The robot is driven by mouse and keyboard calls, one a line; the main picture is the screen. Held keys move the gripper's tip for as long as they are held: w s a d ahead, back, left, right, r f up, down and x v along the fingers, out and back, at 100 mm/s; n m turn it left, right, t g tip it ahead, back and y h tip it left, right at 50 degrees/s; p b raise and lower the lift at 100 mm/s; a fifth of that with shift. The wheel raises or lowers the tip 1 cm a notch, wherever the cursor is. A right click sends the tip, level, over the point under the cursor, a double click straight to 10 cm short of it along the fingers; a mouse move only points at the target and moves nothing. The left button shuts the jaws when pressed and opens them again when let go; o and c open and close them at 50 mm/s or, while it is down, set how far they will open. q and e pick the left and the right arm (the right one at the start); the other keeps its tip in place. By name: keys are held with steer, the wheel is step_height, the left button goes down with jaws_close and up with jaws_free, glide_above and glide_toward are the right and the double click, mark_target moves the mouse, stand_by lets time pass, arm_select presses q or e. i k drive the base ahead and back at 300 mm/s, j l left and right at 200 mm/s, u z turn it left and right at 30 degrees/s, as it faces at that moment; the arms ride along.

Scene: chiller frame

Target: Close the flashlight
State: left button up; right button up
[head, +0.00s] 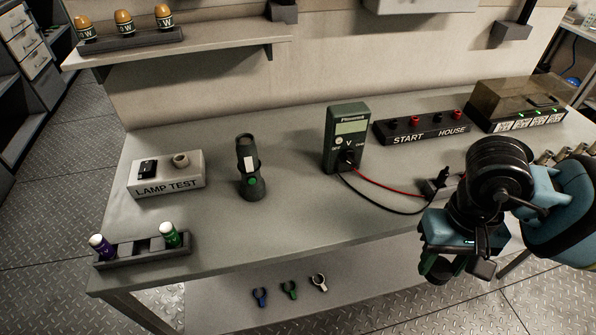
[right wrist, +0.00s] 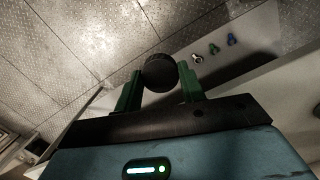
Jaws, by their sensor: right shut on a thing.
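The dark flashlight (head: 250,185) stands upright on the bench, left of the middle, with a green button and a white patch on its side. Its upper end is dark, and I cannot tell what is inside. My right gripper (head: 452,267) is in front of the bench's front edge at the right, well away from the flashlight. In the right wrist view its green fingers (right wrist: 160,90) are shut on a round black cap (right wrist: 160,70). The cap is mostly hidden in the head view. My left gripper is not in view.
A battery holder (head: 142,250) with a purple and a green cell is at the front left. A lamp test box (head: 166,178) stands left of the flashlight. A green meter (head: 346,135) with red and black leads stands to the right. The bench front centre is clear.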

mark_target(248, 165)
steer(key=u, duration=1.8)
steer(key=k+l, duration=0.1)
steer(key=l, duration=0.2)
steer(key=k+l, duration=0.1)
steer(key=l, duration=0.25)
steer(key=k+l, duration=0.1)
steer(key=l, duration=0.2)
steer(key=k+l, duration=0.15)
steer(key=l, duration=0.15)
